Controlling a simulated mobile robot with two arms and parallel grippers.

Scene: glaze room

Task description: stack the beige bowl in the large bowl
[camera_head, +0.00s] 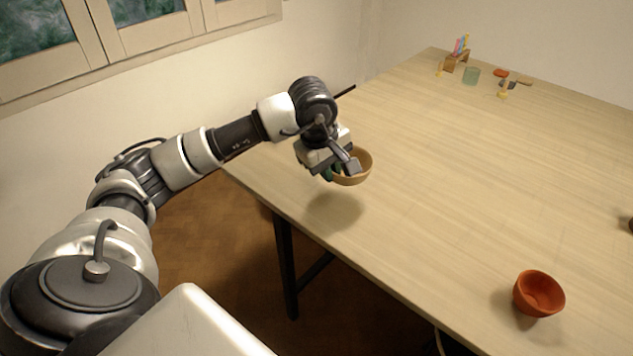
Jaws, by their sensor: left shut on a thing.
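The beige bowl (361,173) is held in the air above the left edge of the table, upright or nearly so. My left gripper (341,167) is shut on the bowl's near left side and hides part of it. A shadow lies on the table below the bowl. An orange-red bowl (539,294) stands upright and empty on the table's near right part, apart from the gripper. I cannot tell whether it is the large bowl. A dark thing (630,226) is cut off at the right picture edge. My right gripper is out of view.
The wooden table (450,170) is mostly clear between the two bowls. A wall and window are at the left.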

